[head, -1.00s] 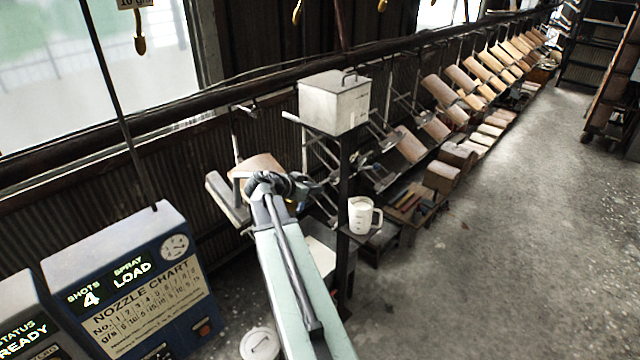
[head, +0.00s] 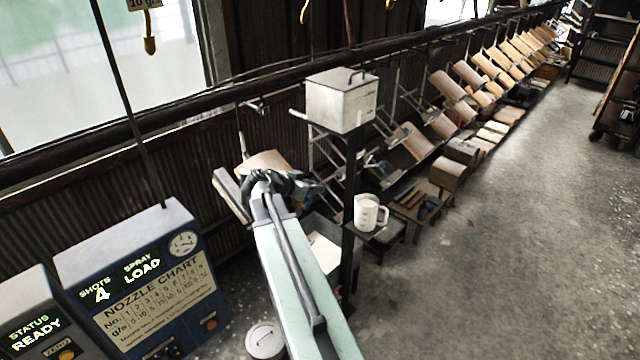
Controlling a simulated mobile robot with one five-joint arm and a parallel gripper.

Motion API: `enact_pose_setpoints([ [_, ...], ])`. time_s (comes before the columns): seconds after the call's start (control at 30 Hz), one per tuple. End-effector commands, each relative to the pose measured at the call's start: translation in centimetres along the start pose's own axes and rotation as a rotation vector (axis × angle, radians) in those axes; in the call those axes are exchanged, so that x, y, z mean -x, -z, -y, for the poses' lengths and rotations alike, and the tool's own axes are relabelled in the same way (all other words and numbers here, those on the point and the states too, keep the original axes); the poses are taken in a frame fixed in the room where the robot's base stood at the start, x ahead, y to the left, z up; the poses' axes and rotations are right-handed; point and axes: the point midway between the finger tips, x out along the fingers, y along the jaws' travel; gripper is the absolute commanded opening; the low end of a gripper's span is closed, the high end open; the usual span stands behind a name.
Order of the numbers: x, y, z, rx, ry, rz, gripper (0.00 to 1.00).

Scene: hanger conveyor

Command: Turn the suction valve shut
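I cannot make out a suction valve in the head view. My arm reaches up from the bottom of the picture. My gripper (head: 290,186) is at its far end, dark and small, in front of a hanging tan panel (head: 266,162) and left of a dark post. I cannot tell whether the fingers are open or shut, or whether they touch anything. Part of the area behind and below my gripper is hidden by the arm.
A metal box (head: 341,103) sits on the post, with a white jug (head: 368,212) on a small shelf below. A blue control cabinet (head: 150,285) reads SPRAY LOAD, SHOTS 4. A lidded white pot (head: 265,341) stands on the floor. Open floor (head: 510,260) lies to the right.

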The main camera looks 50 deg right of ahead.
Motion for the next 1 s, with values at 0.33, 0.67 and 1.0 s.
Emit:
enact_pose_setpoints([
  [0.33,8.1,-4.8,0.0,0.002,0.004,0.001,0.2],
  [0.67,10.1,-6.0,0.1,0.0,0.002,0.0,0.2],
  [1.0,10.2,-5.6,2.8,0.088,0.116,-0.022,0.0],
])
